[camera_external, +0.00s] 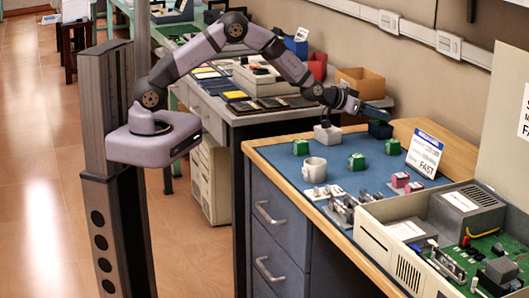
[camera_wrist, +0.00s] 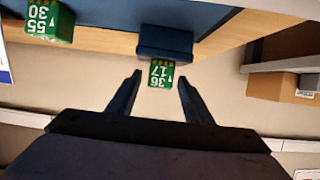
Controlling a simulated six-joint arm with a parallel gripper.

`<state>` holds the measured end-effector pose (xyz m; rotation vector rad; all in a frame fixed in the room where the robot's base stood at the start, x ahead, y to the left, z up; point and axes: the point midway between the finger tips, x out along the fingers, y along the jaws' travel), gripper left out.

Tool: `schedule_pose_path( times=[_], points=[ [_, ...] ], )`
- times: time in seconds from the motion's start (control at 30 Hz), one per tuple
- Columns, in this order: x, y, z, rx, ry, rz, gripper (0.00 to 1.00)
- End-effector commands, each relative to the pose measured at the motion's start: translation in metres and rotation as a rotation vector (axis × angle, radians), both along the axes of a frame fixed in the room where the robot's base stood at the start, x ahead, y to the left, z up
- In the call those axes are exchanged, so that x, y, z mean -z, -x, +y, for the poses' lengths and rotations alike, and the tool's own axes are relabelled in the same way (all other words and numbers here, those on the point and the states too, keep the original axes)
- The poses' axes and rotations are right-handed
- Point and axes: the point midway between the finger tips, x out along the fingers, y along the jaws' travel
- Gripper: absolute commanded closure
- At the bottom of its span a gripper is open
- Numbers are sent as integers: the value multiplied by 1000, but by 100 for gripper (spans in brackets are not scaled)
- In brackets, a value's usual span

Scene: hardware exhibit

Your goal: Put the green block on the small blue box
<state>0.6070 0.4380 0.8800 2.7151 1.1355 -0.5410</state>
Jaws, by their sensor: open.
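The small blue box (camera_external: 380,130) stands on the blue mat near the back edge of the desk. It also shows in the wrist view (camera_wrist: 165,43), which is upside down. A green block (camera_wrist: 160,74) marked 36 17 appears on top of the box in that view. In the external view my gripper hides this block. My gripper (camera_wrist: 159,76) is open, with its fingertips on either side of the block in the picture; contact cannot be told. It is just above the box in the external view (camera_external: 384,109). Another green block (camera_wrist: 49,20), marked 55 30, stands on the mat.
Green blocks (camera_external: 357,161), (camera_external: 301,147) and (camera_external: 392,147) stand on the mat. A white mug (camera_external: 314,169), a grey block (camera_external: 327,134), a sign (camera_external: 424,153) and an open electronics case (camera_external: 390,245) are nearby. A cardboard box (camera_external: 360,82) is behind, near the wall.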

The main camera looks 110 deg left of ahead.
Motion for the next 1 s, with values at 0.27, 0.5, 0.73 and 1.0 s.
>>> schedule_pose_path(
  times=[0.27, 0.5, 0.73, 1.0],
  points=[
    [-11, 19, -20, 1, 0, 0, 54],
    [-26, 44, -46, 2, 0, -1, 54],
    [-38, 64, -66, 1, -1, 0, 54],
    [-44, 75, -77, 1, 0, 0, 54]
  ],
)
